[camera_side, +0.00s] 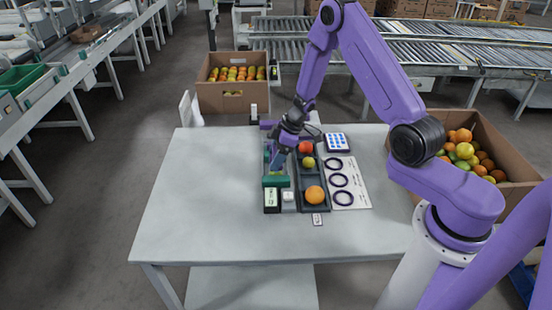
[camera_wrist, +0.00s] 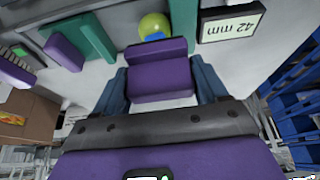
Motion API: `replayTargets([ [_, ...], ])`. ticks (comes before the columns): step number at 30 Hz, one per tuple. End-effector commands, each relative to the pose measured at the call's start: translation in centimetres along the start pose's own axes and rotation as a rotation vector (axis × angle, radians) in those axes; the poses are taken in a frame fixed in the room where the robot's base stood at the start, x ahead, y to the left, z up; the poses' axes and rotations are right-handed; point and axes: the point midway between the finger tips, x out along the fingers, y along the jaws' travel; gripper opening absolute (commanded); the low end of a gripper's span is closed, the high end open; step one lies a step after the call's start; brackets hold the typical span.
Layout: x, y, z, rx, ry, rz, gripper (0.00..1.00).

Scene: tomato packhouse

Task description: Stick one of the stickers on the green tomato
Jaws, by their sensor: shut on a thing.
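My gripper (camera_side: 278,158) reaches down at the left side of the dark tray (camera_side: 312,178). In the wrist view its two blue fingers (camera_wrist: 160,70) are shut on a purple block (camera_wrist: 160,84). A yellow-green tomato (camera_wrist: 154,24) sits just beyond the block, between two teal jaws. The white sheet with blue stickers (camera_side: 337,142) lies right of the tray. In the side view the gripper hides most of the tomato between the jaws.
The tray holds a red tomato (camera_side: 306,147), a yellow-green one (camera_side: 309,162) and an orange one (camera_side: 315,195). A card with three dark rings (camera_side: 350,182) lies right of it. A display (camera_wrist: 231,24) reads 42 mm. The table's left side (camera_side: 200,200) is clear.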

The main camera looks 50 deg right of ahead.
Motion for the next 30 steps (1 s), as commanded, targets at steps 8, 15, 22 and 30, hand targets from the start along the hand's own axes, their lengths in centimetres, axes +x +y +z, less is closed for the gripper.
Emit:
replayTargets([
  [8,-1.9,0.1,-0.8,-0.001,0.003,0.001,0.5],
  [15,-3.4,0.1,-1.5,0.0,0.004,0.002,0.5],
  [22,-4.4,0.0,-1.9,0.0,0.002,0.001,0.5],
  [30,-4.5,0.0,-1.9,0.0,0.001,0.001,0.5],
])
